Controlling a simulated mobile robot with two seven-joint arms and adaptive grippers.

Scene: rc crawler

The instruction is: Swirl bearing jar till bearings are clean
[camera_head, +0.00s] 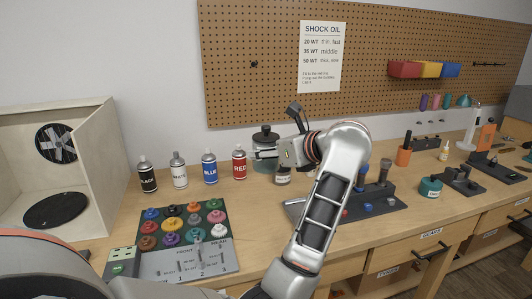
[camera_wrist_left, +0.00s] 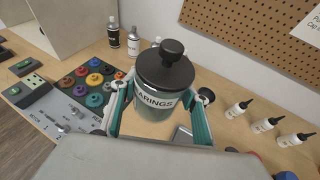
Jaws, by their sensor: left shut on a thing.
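The bearing jar (camera_head: 265,138) has a dark lid with a knob and a clear, greenish body. It looks upright in the head view, at the back of the bench. In the left wrist view the jar (camera_wrist_left: 165,72) shows a label ending in "ARINGS". My left gripper (camera_head: 270,154) is shut on the jar's body, with a teal-edged finger on each side in the left wrist view (camera_wrist_left: 160,108). The bearings inside cannot be made out, and I cannot tell whether the jar's base touches the bench. My right gripper is not in view.
Several spray cans (camera_head: 209,167) stand left of the jar. A dark tray of colored gears (camera_head: 185,224) lies in front of them. A dark tool stand (camera_head: 375,205) is right of my forearm. A pegboard (camera_head: 260,90) rises behind.

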